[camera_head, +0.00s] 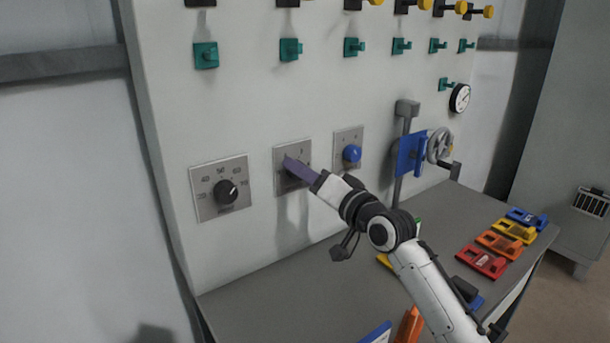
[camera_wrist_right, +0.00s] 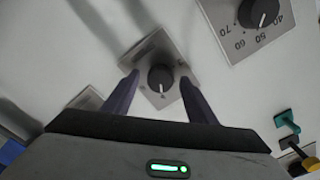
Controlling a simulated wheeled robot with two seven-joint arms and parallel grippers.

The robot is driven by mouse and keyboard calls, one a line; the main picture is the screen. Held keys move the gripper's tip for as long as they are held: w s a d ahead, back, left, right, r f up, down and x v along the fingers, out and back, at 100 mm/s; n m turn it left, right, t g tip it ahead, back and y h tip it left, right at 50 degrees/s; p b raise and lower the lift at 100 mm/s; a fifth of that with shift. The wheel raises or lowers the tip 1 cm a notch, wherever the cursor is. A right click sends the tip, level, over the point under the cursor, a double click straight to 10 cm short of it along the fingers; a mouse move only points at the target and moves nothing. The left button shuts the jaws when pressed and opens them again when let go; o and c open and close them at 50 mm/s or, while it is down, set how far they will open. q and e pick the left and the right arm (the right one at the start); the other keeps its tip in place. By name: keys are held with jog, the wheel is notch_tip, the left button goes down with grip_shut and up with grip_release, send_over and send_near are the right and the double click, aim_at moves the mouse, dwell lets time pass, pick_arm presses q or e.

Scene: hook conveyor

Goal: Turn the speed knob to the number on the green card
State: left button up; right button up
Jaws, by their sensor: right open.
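My right gripper (camera_head: 288,162) reaches the middle grey dial plate (camera_head: 292,152) on the white panel. In the right wrist view my right gripper (camera_wrist_right: 160,82) is open, with one purple finger on each side of a dark round knob (camera_wrist_right: 160,78) and a gap on both sides. The knob has a light pointer line; the small marks on its plate are too small to read surely. In the head view the gripper hides this knob. A small green patch (camera_head: 418,222) shows behind my arm; I cannot tell whether it is the green card. My left gripper is not in view.
To the left is a black dial (camera_head: 226,192) with printed numbers, to the right a blue knob (camera_head: 352,153). Teal hooks (camera_head: 290,49) line the panel above. A blue plate (camera_head: 410,153), a handwheel (camera_head: 440,146) and coloured trays, including a red one (camera_head: 482,262), are further right.

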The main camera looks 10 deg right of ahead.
jog(key=c, duration=1)
jog(key=shift+c, duration=0.3)
jog(key=shift+n, duration=0.3)
jog(key=shift+a+n+p, duration=0.1)
jog(key=shift+n+p, duration=1.9)
jog(key=shift+n, duration=3.5)
jog(key=o, duration=1.1)
jog(key=shift+c, duration=0.2)
